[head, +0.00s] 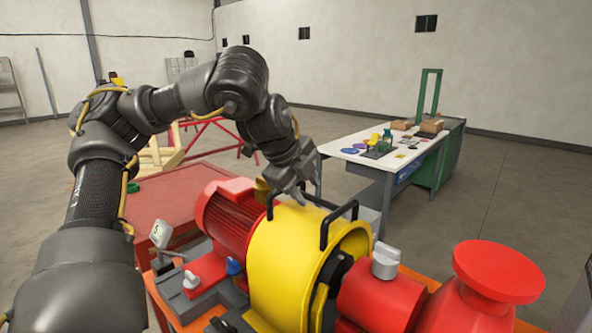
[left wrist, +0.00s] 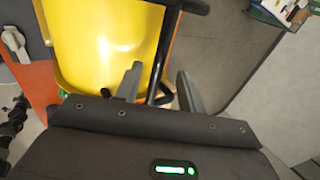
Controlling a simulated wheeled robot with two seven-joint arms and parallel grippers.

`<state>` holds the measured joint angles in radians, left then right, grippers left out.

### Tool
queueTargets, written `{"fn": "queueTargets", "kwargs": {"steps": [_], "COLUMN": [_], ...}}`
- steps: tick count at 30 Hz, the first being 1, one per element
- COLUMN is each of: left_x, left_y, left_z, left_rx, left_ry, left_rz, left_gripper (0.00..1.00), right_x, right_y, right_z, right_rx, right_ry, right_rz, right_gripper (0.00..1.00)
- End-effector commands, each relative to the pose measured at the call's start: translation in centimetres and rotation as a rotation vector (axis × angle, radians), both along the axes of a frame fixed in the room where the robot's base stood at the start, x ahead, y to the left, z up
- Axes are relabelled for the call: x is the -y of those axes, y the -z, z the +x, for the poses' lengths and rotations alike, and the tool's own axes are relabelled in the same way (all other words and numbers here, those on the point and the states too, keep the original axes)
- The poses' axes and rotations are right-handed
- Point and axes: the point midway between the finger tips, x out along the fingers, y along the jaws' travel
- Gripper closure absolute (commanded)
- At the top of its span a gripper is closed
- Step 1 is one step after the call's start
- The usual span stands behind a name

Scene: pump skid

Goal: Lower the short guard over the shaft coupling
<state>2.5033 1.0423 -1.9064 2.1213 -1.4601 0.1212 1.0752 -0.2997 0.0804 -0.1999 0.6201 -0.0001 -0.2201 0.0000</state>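The yellow curved guard (head: 285,255) stands over the shaft line between the red motor (head: 228,212) and the red pump (head: 380,298). It has black bar handles on top, a near one (head: 338,222) and a far one (head: 292,193). The coupling cannot be made out under it; only dark parts show at its open end. My left gripper (head: 297,187) points down at the far handle. In the left wrist view the guard (left wrist: 100,45) fills the upper left, and the fingers (left wrist: 160,72) are spread, with a black handle bar showing between them. I cannot tell whether they touch it.
A red-topped table (head: 175,205) stands behind the skid at left. A white-topped workbench (head: 365,150) with several small items stands behind right. A grey knob (head: 385,260) and the red pump flange (head: 498,270) rise to the right of the guard. Floor is clear at far right.

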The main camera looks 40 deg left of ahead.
Motion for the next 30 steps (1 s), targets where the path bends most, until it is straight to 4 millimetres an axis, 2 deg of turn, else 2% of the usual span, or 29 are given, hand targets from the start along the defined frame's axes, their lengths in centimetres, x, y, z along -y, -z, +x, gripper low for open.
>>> {"fn": "queueTargets", "kwargs": {"steps": [1, 6, 12, 30], "left_x": [0.0, 0.1, 0.1, 0.1], "left_y": [-1.0, -3.4, -5.2, -6.3], "left_z": [-0.5, -2.1, -3.4, -3.9], "left_rx": [0.007, 0.007, 0.005, 0.003], "left_ry": [0.0, 0.001, -0.001, 0.0], "left_rz": [0.002, 0.002, 0.001, 0.0], "left_gripper": [0.61, 0.61, 0.61, 0.61], "right_x": [0.1, 0.1, 0.1, 0.0], "right_y": [0.0, 0.0, 0.0, -0.3], "right_z": [0.0, 0.0, 0.0, 0.0], "right_rx": [0.0, 0.0, 0.0, 0.0], "right_ry": [0.0, -0.001, -0.001, 0.0], "right_rz": [-0.001, -0.002, -0.001, 0.0], "right_gripper": [0.64, 0.64, 0.64, 0.64]}}
